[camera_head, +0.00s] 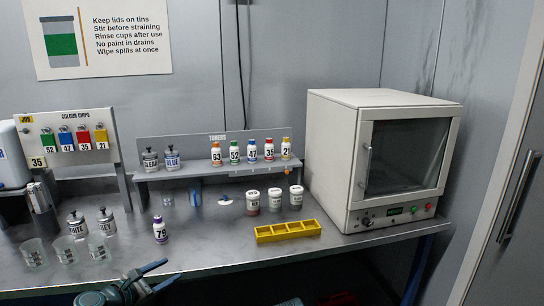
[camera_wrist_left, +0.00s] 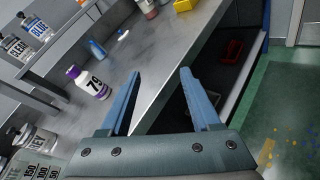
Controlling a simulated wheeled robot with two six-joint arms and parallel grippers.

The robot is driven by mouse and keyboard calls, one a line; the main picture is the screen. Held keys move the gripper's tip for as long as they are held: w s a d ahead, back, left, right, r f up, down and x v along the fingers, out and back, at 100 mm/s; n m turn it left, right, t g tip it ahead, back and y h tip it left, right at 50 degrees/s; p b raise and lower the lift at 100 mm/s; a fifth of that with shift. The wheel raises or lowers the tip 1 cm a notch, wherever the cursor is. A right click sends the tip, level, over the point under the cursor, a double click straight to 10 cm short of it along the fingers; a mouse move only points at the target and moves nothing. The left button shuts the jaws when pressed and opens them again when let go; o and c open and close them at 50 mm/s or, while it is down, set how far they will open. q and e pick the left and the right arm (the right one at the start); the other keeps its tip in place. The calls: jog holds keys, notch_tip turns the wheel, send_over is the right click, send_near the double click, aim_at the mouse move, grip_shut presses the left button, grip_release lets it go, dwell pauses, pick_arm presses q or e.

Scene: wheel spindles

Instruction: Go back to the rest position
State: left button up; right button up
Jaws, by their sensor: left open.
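My left gripper (camera_head: 166,271) is at the lower left of the head view, in front of the bench's front edge. Its two blue fingers are apart with nothing between them, as the left wrist view (camera_wrist_left: 159,74) shows. A white bottle with a purple cap and the number 79 (camera_head: 160,232) stands upright on the bench (camera_head: 215,248), a little beyond the gripper and apart from it. The same bottle (camera_wrist_left: 88,83) is left of the fingers in the left wrist view. My right gripper is not in view.
White and grey tins (camera_head: 77,223) and clear cups (camera_head: 66,250) stand at the left. A toner rack (camera_head: 215,171) holds several numbered bottles. A yellow tray (camera_head: 288,232), lidded cups (camera_head: 275,198) and a white oven (camera_head: 375,155) are to the right. Open floor (camera_wrist_left: 285,120) lies beside the bench.

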pick_arm(q)
jog(key=s+d+f+m+g+p, duration=0.2)
jog(key=s+d+f+m+g, duration=0.15)
jog(key=d+m, duration=0.4)
jog(key=s+d+f+m+g+p, duration=0.2)
jog(key=d+m+g, duration=0.3)
jog(key=d, duration=0.5)
jog(key=s+d+m+g+y+p, duration=0.2)
jog(key=s+d+m+y, duration=0.1)
jog(key=s+m, duration=0.3)
jog(key=s+d+f+m+g+y+p, duration=0.1)
jog(key=s+m+y, duration=0.4)
jog(key=m, duration=0.5)
jog(key=shift+s+d+f+g+p, duration=0.15)
jog(key=shift+s+d+g+p, duration=0.7)
jog(key=shift+s+d+g, duration=0.3)
